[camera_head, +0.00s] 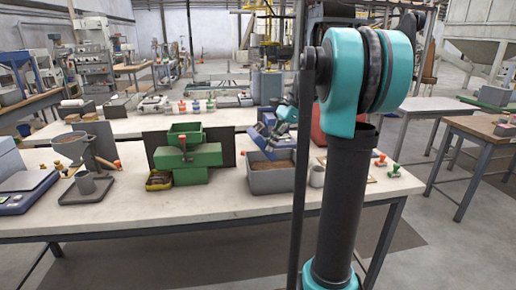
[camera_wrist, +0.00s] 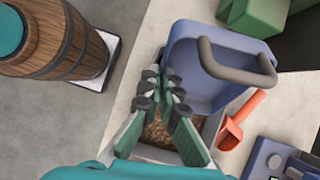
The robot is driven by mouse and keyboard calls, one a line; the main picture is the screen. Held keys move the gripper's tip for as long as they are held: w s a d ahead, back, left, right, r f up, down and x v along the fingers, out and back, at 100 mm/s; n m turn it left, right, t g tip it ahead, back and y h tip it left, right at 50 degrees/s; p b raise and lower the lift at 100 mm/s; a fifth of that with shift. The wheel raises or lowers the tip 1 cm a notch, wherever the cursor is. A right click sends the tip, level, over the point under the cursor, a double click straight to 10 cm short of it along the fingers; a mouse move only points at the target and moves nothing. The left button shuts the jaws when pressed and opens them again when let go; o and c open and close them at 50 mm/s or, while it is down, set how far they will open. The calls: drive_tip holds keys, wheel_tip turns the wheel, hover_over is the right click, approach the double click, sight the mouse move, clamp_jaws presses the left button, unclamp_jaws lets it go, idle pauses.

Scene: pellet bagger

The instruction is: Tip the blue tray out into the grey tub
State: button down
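The blue tray (camera_head: 266,141) is steeply tilted over the grey tub (camera_head: 272,182). My gripper (camera_head: 287,114) is at the tray's upper right end. In the wrist view the tray (camera_wrist: 200,76) hangs beside the fingers of my gripper (camera_wrist: 162,84), with a dark handle at its far end. The fingers look closed on the tray's near edge, though the exact contact is hidden. Brown pellets (camera_wrist: 157,132) lie in the tub below the fingers. The visible blue face of the tray carries no pellets. I see no falling pellets.
A green machine (camera_head: 186,160) stands left of the tub, and a grey cup (camera_head: 317,177) right of it. An orange scoop (camera_wrist: 240,120) is close to the tub in the wrist view. A wooden barrel (camera_wrist: 62,38) stands beyond the table edge. The table front is clear.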

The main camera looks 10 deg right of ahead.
sight(259, 142)
drive_tip(key=a+h, duration=0.3)
drive_tip(key=a+f+h, duration=0.1)
drive_tip(key=shift+s+a+t+h, duration=0.25)
drive_tip(key=shift+s+t+h, duration=0.05)
drive_tip(key=shift+s+h, duration=0.1)
drive_tip(key=a+h, duration=0.1)
drive_tip(key=a+f+h, duration=0.1)
drive_tip(key=a+h, duration=0.1)
drive_tip(key=a+f+h, duration=0.1)
drive_tip(key=shift+s+a+t, duration=0.35)
drive_tip(key=shift+a+t, duration=0.05)
idle(0.3)
